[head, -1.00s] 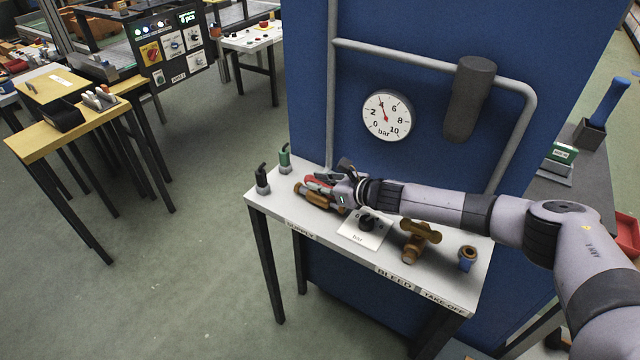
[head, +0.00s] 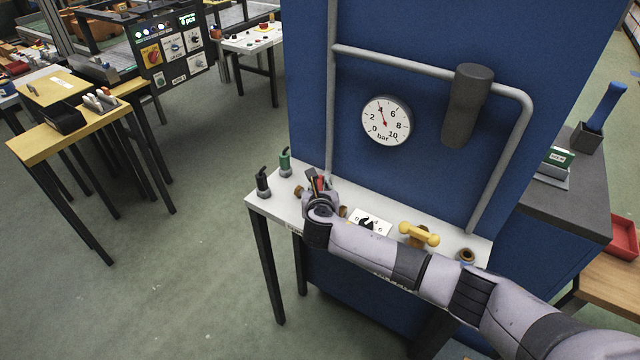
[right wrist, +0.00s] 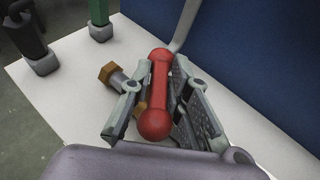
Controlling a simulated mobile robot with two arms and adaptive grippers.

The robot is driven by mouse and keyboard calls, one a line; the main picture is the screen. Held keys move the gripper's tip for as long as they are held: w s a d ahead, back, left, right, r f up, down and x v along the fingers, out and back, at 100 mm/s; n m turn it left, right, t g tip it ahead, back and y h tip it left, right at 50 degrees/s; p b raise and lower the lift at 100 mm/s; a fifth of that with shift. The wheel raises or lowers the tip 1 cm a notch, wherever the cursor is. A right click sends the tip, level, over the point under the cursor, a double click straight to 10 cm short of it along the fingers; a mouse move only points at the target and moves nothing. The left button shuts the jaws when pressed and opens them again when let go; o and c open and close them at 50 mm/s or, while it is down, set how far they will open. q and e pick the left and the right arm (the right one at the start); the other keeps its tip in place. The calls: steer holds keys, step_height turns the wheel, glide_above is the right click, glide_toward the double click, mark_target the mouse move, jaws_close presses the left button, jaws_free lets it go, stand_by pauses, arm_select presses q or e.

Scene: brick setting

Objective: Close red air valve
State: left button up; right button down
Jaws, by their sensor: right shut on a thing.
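The red valve handle (head: 321,182) is on the left part of the white bench, on a brass valve body (head: 298,190). In the right wrist view the red handle (right wrist: 158,92) is a bar with rounded ends, lying across the brass body (right wrist: 108,75). My right gripper (head: 318,181) is shut on this handle, with one finger on each side of it in the right wrist view (right wrist: 158,105). The gripper and forearm hide part of the valve body in the head view. My left gripper is not in view.
A yellow valve handle (head: 419,234) and a small brass-topped fitting (head: 466,256) stand right on the bench (head: 275,207). Black (head: 263,182) and green (head: 285,161) fittings stand left. A gauge (head: 387,121) and grey pipe are on the blue wall behind.

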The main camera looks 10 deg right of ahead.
steer(key=m+g+h, duration=0.1)
steer(key=m+h, duration=0.1)
steer(key=h, duration=0.1)
steer(key=shift+w+a+m, duration=0.1)
steer(key=shift+m, duration=0.3)
steer(key=shift+m+g+h+b, duration=1.2)
steer(key=shift+m+g+h, duration=0.1)
steer(key=shift+m+h, duration=0.6)
steer(key=c, duration=1.6)
jaws_free()
steer(key=shift+d, duration=0.2)
steer(key=shift+a, duration=0.1)
steer(key=v, duration=1.2)
